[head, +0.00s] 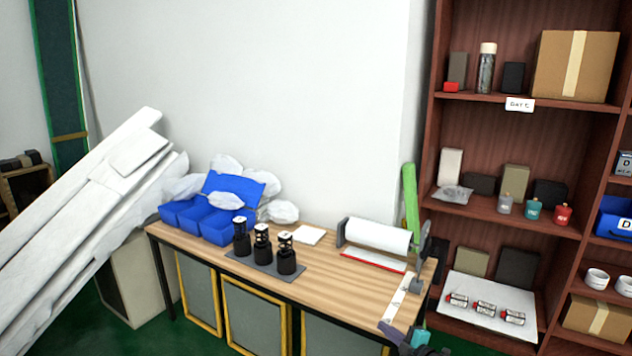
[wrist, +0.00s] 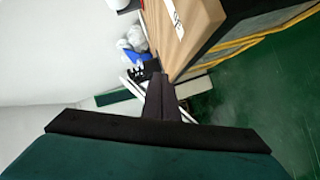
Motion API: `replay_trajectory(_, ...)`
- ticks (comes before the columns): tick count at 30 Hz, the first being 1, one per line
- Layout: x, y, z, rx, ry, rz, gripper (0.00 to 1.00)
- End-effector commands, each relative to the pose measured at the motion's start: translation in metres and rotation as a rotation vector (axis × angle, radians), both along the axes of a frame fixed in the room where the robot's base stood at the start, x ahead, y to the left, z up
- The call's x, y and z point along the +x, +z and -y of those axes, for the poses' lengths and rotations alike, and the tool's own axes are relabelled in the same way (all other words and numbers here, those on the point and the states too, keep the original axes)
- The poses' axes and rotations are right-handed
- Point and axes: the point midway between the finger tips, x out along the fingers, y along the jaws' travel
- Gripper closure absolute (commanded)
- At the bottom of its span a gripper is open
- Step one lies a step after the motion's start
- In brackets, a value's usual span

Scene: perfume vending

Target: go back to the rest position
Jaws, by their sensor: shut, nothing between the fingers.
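My gripper (wrist: 161,84) shows in the wrist view as dark fingers pressed together, with nothing between them. It points past the end of the wooden table (wrist: 187,25), which lies up and to the right of the fingers, apart from them. The green floor (wrist: 225,105) is to the right and the white wall (wrist: 50,55) to the left.
The table (head: 322,262) carries blue bins (head: 185,215), black bottles on a grey tray (head: 258,265) and a white roll (head: 378,235). A brown shelf (head: 500,150) with boxes and small bottles stands at right. White panels (head: 70,230) lean at left.

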Motion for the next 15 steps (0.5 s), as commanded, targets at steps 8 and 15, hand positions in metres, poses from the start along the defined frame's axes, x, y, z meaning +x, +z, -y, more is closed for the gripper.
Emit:
replay_trajectory(8,-0.019,-0.075,-0.031,0.136,-0.236,-0.157,1.00)
replay_trajectory(15,-0.053,-0.143,-0.027,0.207,-0.474,-0.337,1.00)
